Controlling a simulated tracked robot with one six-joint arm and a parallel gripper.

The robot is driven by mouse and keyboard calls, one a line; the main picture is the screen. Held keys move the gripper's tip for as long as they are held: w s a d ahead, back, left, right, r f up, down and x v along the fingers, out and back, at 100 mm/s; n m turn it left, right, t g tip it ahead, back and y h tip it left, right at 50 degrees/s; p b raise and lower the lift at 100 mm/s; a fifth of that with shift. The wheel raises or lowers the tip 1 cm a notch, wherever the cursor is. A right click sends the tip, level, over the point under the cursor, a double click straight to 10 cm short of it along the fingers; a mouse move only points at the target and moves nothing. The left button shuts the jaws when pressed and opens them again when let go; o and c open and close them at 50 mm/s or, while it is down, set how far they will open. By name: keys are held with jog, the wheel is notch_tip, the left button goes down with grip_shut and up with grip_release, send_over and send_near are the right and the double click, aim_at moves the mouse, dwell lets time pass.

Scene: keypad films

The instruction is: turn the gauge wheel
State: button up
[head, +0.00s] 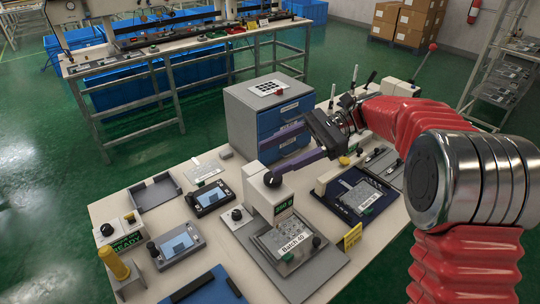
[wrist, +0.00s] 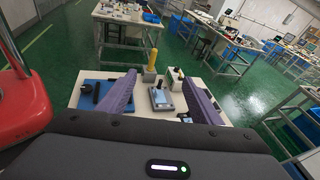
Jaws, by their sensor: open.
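A white housing (head: 264,197) with a small green display stands mid-bench in the head view. The black round knob (head: 272,180) on it looks like the gauge wheel, though I cannot be sure. My gripper (head: 268,162) is open, with two purple fingers reaching left from the wrist. The near fingertip is close to the knob; I cannot tell whether they touch. In the wrist view my gripper (wrist: 159,78) shows a wide empty gap. That knob is not clearly visible there.
A grey plate (head: 300,272) labelled "Batch 40" lies before the housing. A blue-fronted drawer cabinet (head: 268,112) stands behind my fingers. Screen devices (head: 211,198) and a yellow cylinder (head: 115,263) are to the left. A yellow tag (head: 352,237) stands right.

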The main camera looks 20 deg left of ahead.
jog(key=s+d+f+n+t+h, duration=0.1)
jog(key=s+d+t, duration=0.4)
jog(key=d, duration=0.6)
jog(key=s+d+f+n+t+h, duration=0.2)
jog(key=s+d+n+t+h, duration=0.2)
jog(key=d, duration=0.8)
jog(key=s+d+f+n+t+h, duration=0.1)
jog(key=s+d+n+t+h, duration=0.2)
jog(key=s+d+t+h, duration=0.3)
jog(key=s+d, duration=0.2)
jog(key=d, duration=0.3)
jog(key=shift+d+f+t, duration=0.15)
jog(key=shift+f+t, duration=0.15)
jog(key=shift+c, duration=0.3)
